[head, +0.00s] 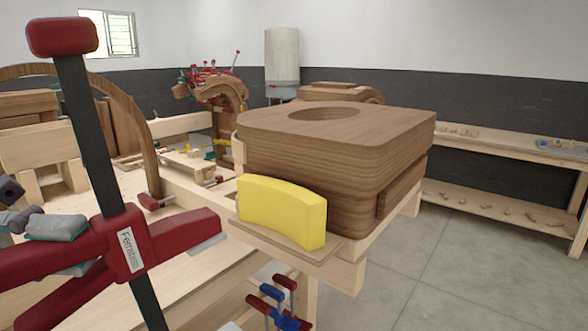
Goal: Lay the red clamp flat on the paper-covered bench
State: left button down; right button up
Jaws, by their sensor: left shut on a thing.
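The red clamp (125,245) fills the left foreground of the head view, close to the camera. Its black bar stands upright with a slight tilt, with a red end piece at the top and red arms across the middle. My left gripper (68,247) is at the left edge, shut on the clamp's red arm, with grey pads above and below it. The clamp's lower end is cut off by the frame. The pale bench (205,275) shows behind and below the clamp; I cannot make out its paper clearly. My right gripper is not in view.
A thick wooden form (335,145) with a round hole sits on the bench, with a yellow curved block (282,212) at its front. Smaller clamps (279,303) hang below the bench edge. A curved wooden arch (125,110) stands behind the red clamp. Floor is clear at right.

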aim_at(129, 261)
pick_arm(q)
jog(key=w+d+f+n+t+y, duration=0.1)
jog(key=w+f+n+t+y, duration=0.2)
jog(key=w+f+n+t, duration=0.5)
jog(key=w+d+f+n+t+y, duration=0.1)
jog(key=w+f+t+y, duration=0.3)
jog(key=f, duration=0.7)
jog(key=s+f+n+t+y, duration=0.2)
jog(key=s+f+n+y, duration=0.1)
jog(key=f, duration=0.5)
jog(key=s+f+n+t+y, duration=0.3)
jog(key=s+f+n+y, duration=0.1)
jog(key=f+y, duration=0.4)
jog(key=shift+a+f+n+t, duration=0.35)
jog(key=shift+f+n, duration=0.2)
jog(key=shift+n, duration=0.35)
